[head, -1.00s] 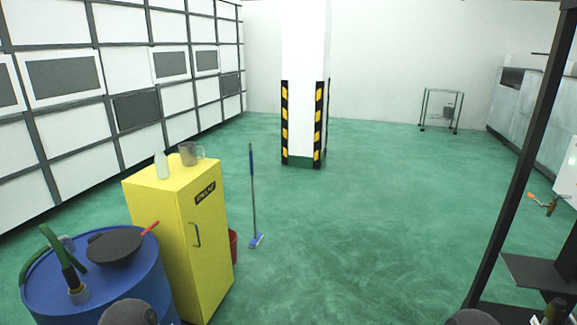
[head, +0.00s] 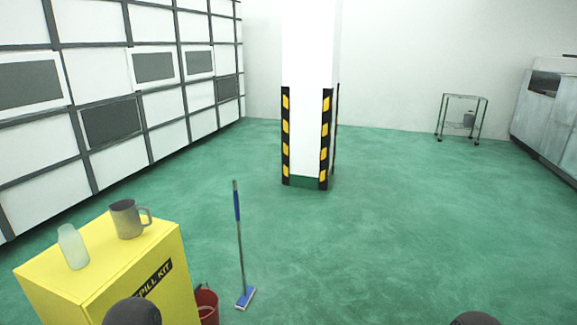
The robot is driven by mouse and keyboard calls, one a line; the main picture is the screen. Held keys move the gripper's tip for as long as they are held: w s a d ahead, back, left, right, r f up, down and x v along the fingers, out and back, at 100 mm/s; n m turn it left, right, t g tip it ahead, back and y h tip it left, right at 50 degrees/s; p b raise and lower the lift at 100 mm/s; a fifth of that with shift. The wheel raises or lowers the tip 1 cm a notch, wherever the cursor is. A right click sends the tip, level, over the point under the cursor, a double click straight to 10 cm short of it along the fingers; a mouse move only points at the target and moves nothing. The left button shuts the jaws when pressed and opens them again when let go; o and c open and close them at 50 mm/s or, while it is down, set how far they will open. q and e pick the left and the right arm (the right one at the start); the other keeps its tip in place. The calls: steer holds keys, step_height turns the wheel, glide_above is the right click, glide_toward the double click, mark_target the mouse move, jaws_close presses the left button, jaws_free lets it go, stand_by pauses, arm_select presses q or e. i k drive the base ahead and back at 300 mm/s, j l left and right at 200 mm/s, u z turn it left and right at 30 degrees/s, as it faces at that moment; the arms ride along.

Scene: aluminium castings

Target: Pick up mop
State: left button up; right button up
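The mop (head: 240,248) stands upright on the green floor in the head view, left of centre. It has a blue grip at the top, a thin grey pole and a flat blue and white head on the floor. It stands just right of a red bucket (head: 207,306), apart from the yellow spill kit cabinet. Nothing holds it that I can see. Neither of my grippers shows; only dark rounded parts of my own body appear at the bottom edge.
The yellow spill kit cabinet (head: 95,268) stands close at the lower left, with a grey jug (head: 127,219) and a pale bottle (head: 73,246) on top. A white pillar (head: 308,95) with hazard stripes stands ahead. A cart (head: 462,117) is far right. The floor between is open.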

mark_target(249, 290)
steer(key=i, duration=2.05)
steer(key=i+u, duration=0.4)
steer(key=i+l+u, duration=0.2)
steer(key=u, duration=0.15)
steer(key=i+l+u, duration=0.4)
steer(key=i+j, duration=0.05)
steer(key=j, duration=0.05)
